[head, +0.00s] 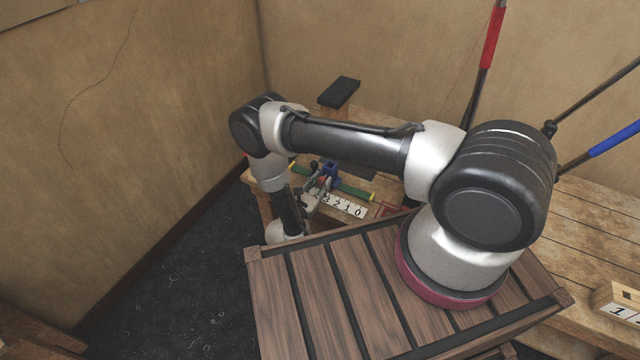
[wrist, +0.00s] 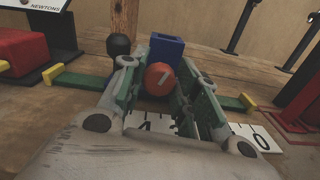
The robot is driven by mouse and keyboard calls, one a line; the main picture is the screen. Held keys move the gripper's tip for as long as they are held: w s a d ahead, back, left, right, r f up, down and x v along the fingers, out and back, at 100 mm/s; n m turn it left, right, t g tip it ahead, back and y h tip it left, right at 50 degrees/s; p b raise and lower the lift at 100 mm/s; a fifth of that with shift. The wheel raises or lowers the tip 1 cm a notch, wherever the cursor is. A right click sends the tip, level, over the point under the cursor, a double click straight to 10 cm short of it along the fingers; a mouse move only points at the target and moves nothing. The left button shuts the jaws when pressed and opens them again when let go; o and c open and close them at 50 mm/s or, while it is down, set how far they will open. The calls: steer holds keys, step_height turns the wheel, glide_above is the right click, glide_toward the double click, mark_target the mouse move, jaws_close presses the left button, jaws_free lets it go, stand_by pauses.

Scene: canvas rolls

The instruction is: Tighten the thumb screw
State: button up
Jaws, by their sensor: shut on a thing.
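The thumb screw (wrist: 159,78) is a round orange-red knob with a pale mark on its face. It sits between the two fingers of my gripper (wrist: 160,72) in the wrist view. My gripper is shut on it, with a finger at each side. A blue block (wrist: 167,48) stands just behind the knob, on a green rail (wrist: 85,82) with yellow ends. In the head view the blue block (head: 331,171) shows beside my gripper (head: 322,184); the knob cannot be made out there.
A white number strip (head: 340,204) lies along the rail on the wooden bench (head: 570,215). Red and black parts (wrist: 300,105) stand at right.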

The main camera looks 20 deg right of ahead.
steer(key=m, duration=0.6)
steer(key=shift+s, duration=0.1)
steer(key=m, duration=0.6)
steer(key=shift+d+f, duration=0.1)
steer(key=m, duration=0.5)
steer(key=shift+f+m, duration=0.1)
steer(key=shift+m, duration=0.3)
steer(key=m, duration=0.5)
steer(key=shift+f+m, duration=0.1)
steer(key=shift+m, duration=0.3)
steer(key=o, duration=1)
steer(key=v, duration=1.2)
